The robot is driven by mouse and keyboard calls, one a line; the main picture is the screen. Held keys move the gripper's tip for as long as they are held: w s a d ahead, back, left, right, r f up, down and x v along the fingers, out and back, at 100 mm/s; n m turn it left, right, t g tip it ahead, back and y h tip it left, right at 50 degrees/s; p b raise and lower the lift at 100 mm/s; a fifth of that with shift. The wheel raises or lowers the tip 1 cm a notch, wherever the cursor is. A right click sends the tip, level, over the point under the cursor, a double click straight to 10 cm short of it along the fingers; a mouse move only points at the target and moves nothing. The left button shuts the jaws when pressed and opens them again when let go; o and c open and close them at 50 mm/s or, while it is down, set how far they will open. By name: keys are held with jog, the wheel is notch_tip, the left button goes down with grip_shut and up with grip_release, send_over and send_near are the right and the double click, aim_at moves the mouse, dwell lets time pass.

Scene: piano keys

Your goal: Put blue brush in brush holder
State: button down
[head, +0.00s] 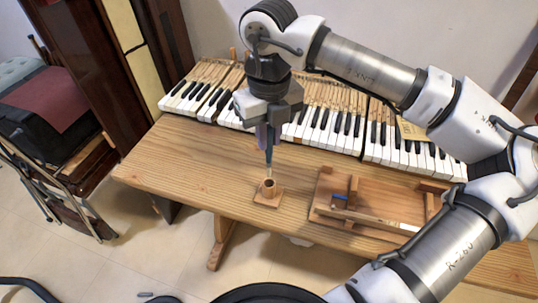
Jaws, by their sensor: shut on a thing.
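My gripper (267,137) points straight down over the table and is shut on the blue brush (269,158). The brush hangs upright, thin and dark blue, with a lighter lower end. The brush holder (268,192) is a small round wooden cup on a square wooden base. It stands near the front edge of the table, just below the gripper. The brush's lower end is at or just above the holder's mouth; I cannot tell whether it is inside. The fingers partly hide the brush's upper part.
Piano keyboard sections (325,125) line the back of the wooden table (180,170). A wooden frame (375,208) with a small blue piece lies right of the holder. The table left of the holder is clear. A folding chair (60,120) stands at left.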

aim_at(269, 161)
jog(key=shift+f+p, duration=0.35)
jog(key=shift+f, duration=2.95)
jog(key=shift+f, duration=0.2)
jog(key=c, duration=1.4)
grip_release()
notch_tip(269, 161, up, 12)
jog(key=shift+r+b, duration=0.2)
jog(key=shift+b, duration=0.45)
jog(key=shift+c, duration=0.4)
